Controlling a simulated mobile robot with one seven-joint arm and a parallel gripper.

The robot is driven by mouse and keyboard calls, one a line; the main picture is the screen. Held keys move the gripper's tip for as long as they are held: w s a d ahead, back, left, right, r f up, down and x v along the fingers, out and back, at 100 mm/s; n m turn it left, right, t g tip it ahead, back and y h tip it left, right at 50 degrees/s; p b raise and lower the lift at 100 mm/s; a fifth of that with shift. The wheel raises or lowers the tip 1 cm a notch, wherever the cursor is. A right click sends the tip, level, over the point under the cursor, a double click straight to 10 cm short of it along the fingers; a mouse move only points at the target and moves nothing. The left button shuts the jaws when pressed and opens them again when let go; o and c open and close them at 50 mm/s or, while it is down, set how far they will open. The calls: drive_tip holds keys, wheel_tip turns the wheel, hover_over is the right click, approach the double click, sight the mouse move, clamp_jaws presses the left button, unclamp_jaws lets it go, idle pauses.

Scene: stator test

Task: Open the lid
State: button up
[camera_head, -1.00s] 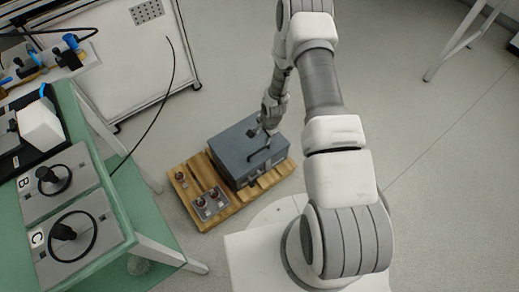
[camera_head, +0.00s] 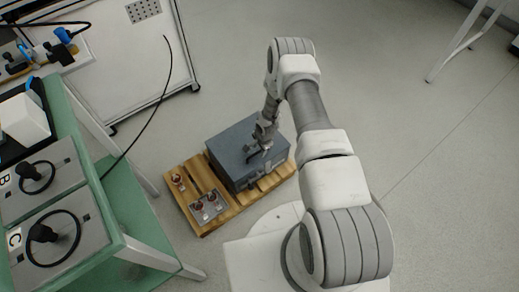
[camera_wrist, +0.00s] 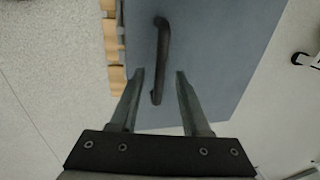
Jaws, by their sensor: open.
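A blue-grey box (camera_head: 228,153) with a flat lid sits on a wooden pallet. The lid (camera_wrist: 215,40) fills much of the wrist view and looks closed. A dark bar handle (camera_wrist: 163,45) runs lengthwise on it. My gripper (camera_wrist: 160,73) is open and empty. Its two fingers lie to either side of the handle's near end in the picture, with gaps on both sides; I cannot tell the height between them. In the head view my gripper (camera_head: 259,150) is over the box's front part and hides some of the handle.
The wooden pallet (camera_head: 232,208) also carries a small grey tray (camera_head: 209,207) with copper-coloured parts and another such part (camera_head: 178,182). A green table (camera_head: 135,215) with devices stands at the left. Floor (camera_head: 400,130) to the right is clear.

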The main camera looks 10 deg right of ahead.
drive_tip(key=shift+c, duration=0.2)
clamp_jaws()
idle(1.1)
